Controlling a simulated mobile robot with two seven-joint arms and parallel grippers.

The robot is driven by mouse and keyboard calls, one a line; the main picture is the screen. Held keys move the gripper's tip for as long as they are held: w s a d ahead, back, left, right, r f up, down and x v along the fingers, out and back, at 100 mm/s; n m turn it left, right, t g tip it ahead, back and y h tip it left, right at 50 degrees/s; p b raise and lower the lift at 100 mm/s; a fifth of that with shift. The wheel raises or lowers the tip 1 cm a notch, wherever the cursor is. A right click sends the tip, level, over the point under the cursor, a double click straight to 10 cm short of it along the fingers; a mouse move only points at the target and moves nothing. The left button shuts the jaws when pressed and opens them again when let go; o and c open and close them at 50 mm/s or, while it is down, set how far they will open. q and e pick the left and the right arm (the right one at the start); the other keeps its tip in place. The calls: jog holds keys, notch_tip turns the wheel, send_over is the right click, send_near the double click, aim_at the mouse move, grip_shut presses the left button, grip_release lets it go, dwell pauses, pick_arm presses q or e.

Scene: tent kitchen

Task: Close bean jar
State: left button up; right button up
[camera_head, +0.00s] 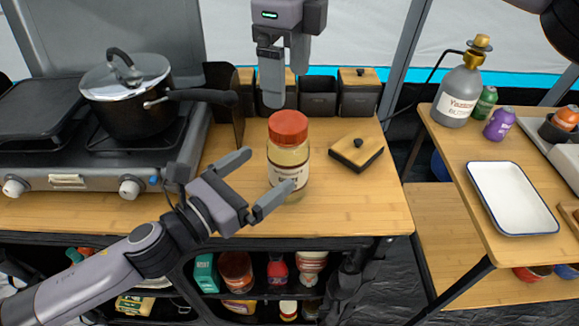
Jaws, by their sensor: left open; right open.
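The jar (289,172), with pale contents and a label, stands upright near the front edge of the wooden counter. Its red lid (288,127) sits on top; I cannot tell whether it is screwed tight. My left gripper (257,181) is open at the jar's left front side. One finger points behind the jar's left side and the other overlaps its lower label in the picture; I cannot tell whether they touch it. My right gripper (285,75) is open, pointing down above and behind the lid, apart from it.
A stove (75,180) with a lidded pot (127,105) stands at the left. A small wooden lid (357,151) with a black knob lies right of the jar. Black containers (318,97) line the counter's back. A side table (448,178) holds a white tray (511,198).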

aim_at(288, 154)
pick_arm(q)
jog(key=shift+x, duration=3.6)
jog(key=shift+f, duration=0.1)
grip_shut()
pick_arm(e)
jog(key=n, duration=0.9)
jog(key=shift+f, duration=0.1)
jog(key=shift+f, duration=3.9)
